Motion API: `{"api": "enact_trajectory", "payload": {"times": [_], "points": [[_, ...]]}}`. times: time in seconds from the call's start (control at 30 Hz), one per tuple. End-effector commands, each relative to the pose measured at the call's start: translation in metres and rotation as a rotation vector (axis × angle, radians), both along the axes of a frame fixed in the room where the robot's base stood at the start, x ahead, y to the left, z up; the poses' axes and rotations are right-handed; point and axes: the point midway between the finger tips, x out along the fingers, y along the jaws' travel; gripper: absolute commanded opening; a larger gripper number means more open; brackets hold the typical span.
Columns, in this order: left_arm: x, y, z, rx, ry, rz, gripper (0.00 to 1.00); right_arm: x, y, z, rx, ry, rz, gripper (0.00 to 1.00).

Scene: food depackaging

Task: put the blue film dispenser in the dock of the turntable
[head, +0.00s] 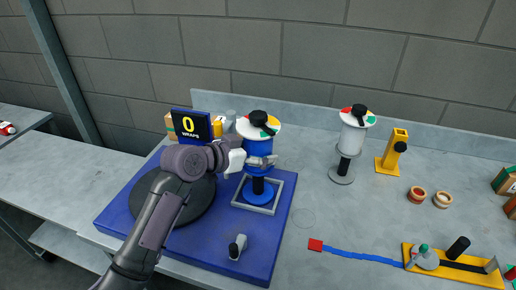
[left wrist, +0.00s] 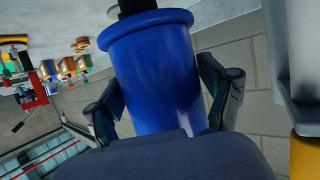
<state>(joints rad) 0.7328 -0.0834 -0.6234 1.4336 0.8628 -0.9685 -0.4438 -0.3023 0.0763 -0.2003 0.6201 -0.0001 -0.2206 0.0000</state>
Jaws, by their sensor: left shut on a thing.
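The blue film dispenser (head: 258,143) stands upright, with a white top carrying coloured segments and a black knob. My left gripper (head: 257,161) is shut around its blue body from the left. In the left wrist view the blue cylinder (left wrist: 155,70) fills the space between both fingers. The dock is a grey square frame (head: 281,192) on the blue turntable base (head: 215,262). The dispenser's blue foot shows within the frame's outline; I cannot tell whether it rests there or hangs just above. The turntable's dark disc (head: 187,233) lies left, partly behind my arm. My right gripper is out of view.
A display reading 0 WRAPS (head: 191,126) stands behind the disc. A white dispenser (head: 352,138) and a yellow holder (head: 392,153) stand to the right. A small grey and black item (head: 237,247) lies on the base's front. A yellow fixture (head: 456,272) is at front right.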

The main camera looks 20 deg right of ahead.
Motion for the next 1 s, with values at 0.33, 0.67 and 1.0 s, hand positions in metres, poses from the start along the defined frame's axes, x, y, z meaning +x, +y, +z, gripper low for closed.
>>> {"api": "enact_trajectory", "payload": {"times": [0.33, 0.67, 1.0], "points": [[0.000, 0.000, -0.003, 0.000, 0.000, 0.000, 0.94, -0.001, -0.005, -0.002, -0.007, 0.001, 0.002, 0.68], [0.000, 0.000, -0.003, 0.001, 0.001, 0.000, 1.00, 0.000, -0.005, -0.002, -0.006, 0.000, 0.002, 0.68], [-0.013, 0.032, 0.011, 0.002, -0.005, 0.002, 1.00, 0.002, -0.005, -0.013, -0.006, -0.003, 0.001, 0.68]]}}
